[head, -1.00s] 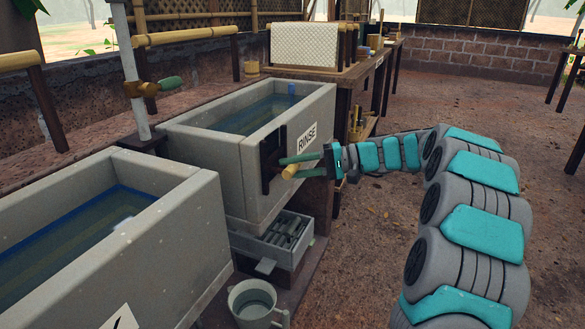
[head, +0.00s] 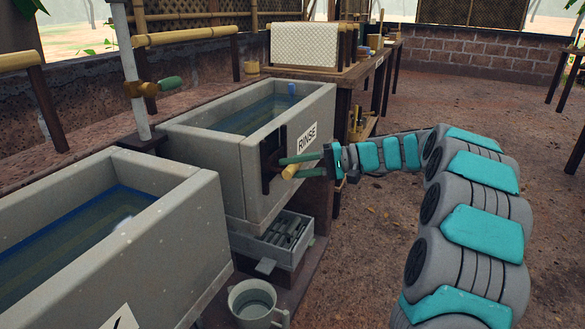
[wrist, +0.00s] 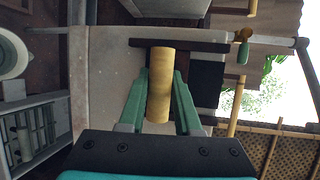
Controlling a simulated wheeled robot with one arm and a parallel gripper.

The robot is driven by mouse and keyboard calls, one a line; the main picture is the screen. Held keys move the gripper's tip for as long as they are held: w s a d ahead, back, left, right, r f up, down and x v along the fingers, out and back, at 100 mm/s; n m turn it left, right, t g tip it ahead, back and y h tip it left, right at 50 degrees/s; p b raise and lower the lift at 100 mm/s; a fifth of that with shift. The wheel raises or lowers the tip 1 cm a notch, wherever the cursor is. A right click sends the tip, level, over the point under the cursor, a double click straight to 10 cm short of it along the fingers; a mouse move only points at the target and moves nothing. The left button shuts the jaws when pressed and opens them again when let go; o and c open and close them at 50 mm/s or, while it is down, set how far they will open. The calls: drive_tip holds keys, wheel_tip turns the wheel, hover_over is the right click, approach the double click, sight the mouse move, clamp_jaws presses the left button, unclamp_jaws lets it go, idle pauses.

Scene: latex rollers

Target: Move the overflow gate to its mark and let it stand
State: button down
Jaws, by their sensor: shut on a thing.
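The overflow gate (head: 267,165) is a dark upright plate on the front wall of the RINSE tank (head: 235,170). A short bamboo handle (head: 290,171) sticks out from it. My gripper (head: 300,165) reaches in from the right, its green fingers shut on this handle. In the wrist view the handle (wrist: 160,85) lies between both fingers (wrist: 160,105), with a dark bar (wrist: 190,46) of the gate behind it and a black patch (wrist: 206,85) beside. I cannot make out a mark for the gate.
A second tank (head: 110,235) stands at the near left. A grey tray with slats (head: 285,235) sits under the RINSE tank, and a grey pail (head: 255,302) stands below. A tap (head: 148,88) rises between the tanks. The floor at right is open.

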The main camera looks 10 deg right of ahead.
drive_tip(key=shift+r, duration=0.1)
drive_tip(key=shift+r+p, duration=1.1)
drive_tip(key=shift+r, duration=1.5)
drive_tip(key=c, duration=0.6)
unclamp_jaws()
drive_tip(key=v, duration=0.8)
drive_tip(key=shift+a, duration=0.1)
